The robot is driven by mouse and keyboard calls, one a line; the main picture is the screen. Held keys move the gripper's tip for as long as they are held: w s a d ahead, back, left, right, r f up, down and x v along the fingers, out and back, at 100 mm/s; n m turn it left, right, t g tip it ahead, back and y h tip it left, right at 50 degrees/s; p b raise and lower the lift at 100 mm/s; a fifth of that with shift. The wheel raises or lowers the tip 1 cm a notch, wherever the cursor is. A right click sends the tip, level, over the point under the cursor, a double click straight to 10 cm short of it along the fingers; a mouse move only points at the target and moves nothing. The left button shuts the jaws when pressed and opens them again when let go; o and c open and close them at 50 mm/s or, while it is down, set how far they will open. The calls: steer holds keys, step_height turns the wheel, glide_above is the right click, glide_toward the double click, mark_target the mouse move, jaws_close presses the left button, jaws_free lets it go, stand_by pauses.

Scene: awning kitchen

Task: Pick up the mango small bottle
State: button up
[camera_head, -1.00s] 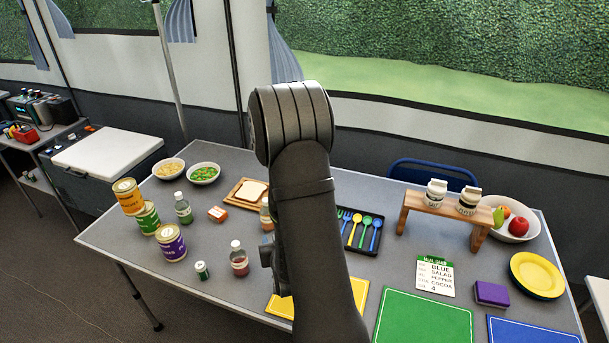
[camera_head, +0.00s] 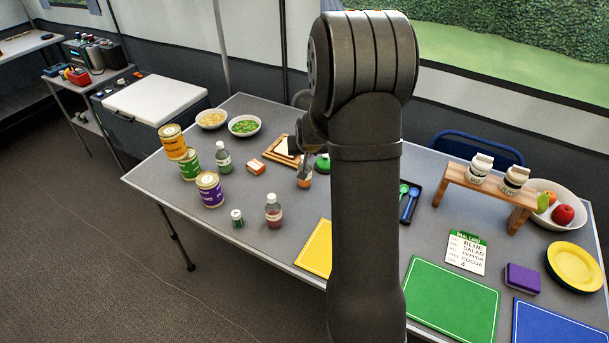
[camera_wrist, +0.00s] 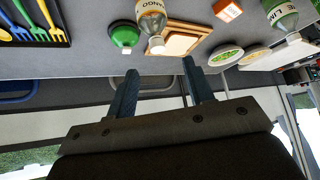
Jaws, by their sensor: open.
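The mango small bottle (camera_wrist: 152,18) shows in the wrist view at the top, with a white label reading "ANGO" and a pale cap pointing down in the picture. In the head view the bottle (camera_head: 304,182) stands on the table, its upper part hidden by my gripper (camera_head: 305,165). In the wrist view my gripper (camera_wrist: 160,68) is open, its two dark fingers apart with nothing between them. The bottle lies just above the fingertips in that picture; I cannot tell the exact gap.
A green round-topped item (camera_wrist: 124,36) stands close beside the bottle. A bread board (camera_head: 276,150) lies behind it, and an orange box (camera_head: 256,168) is to the left. A red bottle (camera_head: 273,210) stands in front. Utensils (camera_wrist: 34,30) lie in a black tray.

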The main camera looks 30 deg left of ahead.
step_height(320, 180, up, 8)
steer(key=g+h, duration=0.2)
steer(key=x, duration=1.1)
steer(key=shift+w+f, duration=0.15)
steer(key=shift+w, duration=0.15)
steer(key=shift+s+x, duration=0.2)
steer(key=shift+x, duration=1.15)
steer(key=shift+s+x, duration=0.2)
steer(key=shift+x, duration=1.1)
steer(key=shift+f, duration=0.15)
jaws_close()
